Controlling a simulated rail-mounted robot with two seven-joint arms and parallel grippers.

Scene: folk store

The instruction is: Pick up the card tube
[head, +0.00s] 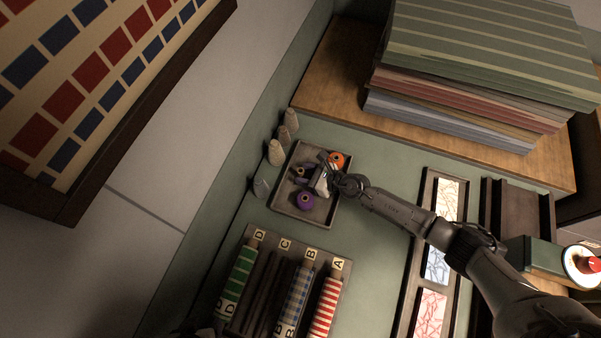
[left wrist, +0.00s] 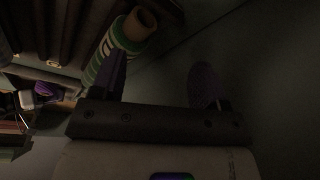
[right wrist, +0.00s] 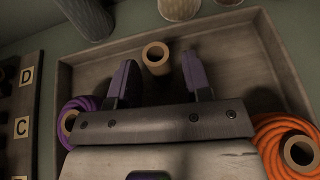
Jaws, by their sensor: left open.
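The card tube (right wrist: 157,58) is a short, plain brown hollow tube standing in a shallow tray (right wrist: 66,82). In the head view the tube (head: 299,171) is small, in the upper left part of the tray (head: 318,221). My right gripper (right wrist: 160,82) is over the tray, its purple-padded fingers apart. The tube shows in the gap, just beyond the fingertips; I cannot see contact. My left gripper (left wrist: 155,82) is open and empty, near a green striped roll (left wrist: 101,50) in the left wrist view. In the head view, only a dark part shows at the bottom edge.
A purple cord spool (head: 305,201) and an orange cord spool (head: 338,160) lie in the tray. Several cones (head: 275,153) stand along its left side. A lettered rack (head: 342,265) holds striped rolls in front. Stacked sheets (head: 480,75) lie behind.

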